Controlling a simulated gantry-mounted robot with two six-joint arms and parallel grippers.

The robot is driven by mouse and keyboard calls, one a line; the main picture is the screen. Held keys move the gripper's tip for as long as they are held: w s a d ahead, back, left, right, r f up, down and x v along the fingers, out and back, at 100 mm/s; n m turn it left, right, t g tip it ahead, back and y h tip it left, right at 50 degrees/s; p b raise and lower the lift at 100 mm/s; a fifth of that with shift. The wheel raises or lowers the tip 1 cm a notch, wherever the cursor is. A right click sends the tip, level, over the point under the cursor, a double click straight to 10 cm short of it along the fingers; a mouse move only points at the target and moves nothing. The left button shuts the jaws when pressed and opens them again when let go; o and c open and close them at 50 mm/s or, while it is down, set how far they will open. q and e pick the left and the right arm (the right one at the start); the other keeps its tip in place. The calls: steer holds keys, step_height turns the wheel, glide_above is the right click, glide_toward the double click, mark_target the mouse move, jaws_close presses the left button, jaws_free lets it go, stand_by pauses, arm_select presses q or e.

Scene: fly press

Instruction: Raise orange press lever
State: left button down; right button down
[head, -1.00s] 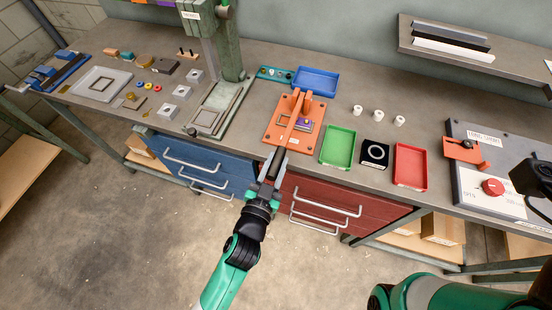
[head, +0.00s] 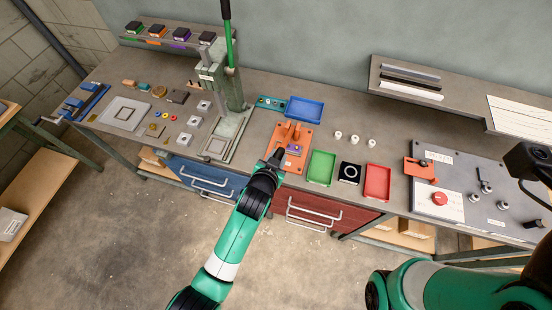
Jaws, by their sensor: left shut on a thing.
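The orange press (head: 304,136) stands on the bench in the middle of the head view, with a small purple piece on its base. My left gripper (head: 277,155) is at the press's front left side, shut on the orange press lever. The wrist and gripper hide the grip end of the lever, and only a short orange part of it shows beyond them. The lever's exact angle is hard to tell. My right arm shows at the lower right, but no right gripper fingers are in view.
A blue tray (head: 305,110) lies behind the press. A green tray (head: 321,168), a black pad (head: 348,173) and a red tray (head: 378,182) lie to its right. A tall green press (head: 229,95) stands to its left. White cylinders (head: 354,140) stand behind the trays.

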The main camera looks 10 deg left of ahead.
arm_select(q)
steer(key=shift+w+r, duration=0.35)
steer(key=shift+r, duration=0.15)
steer(key=c, duration=0.6)
jaws_free()
steer(key=p+v, duration=0.3)
steer(key=v, duration=0.3)
steer(key=shift+w+d+r, duration=0.1)
steer(key=p+v, duration=0.5)
steer(key=shift+s+r, duration=0.1)
steer(key=shift+s, duration=0.25)
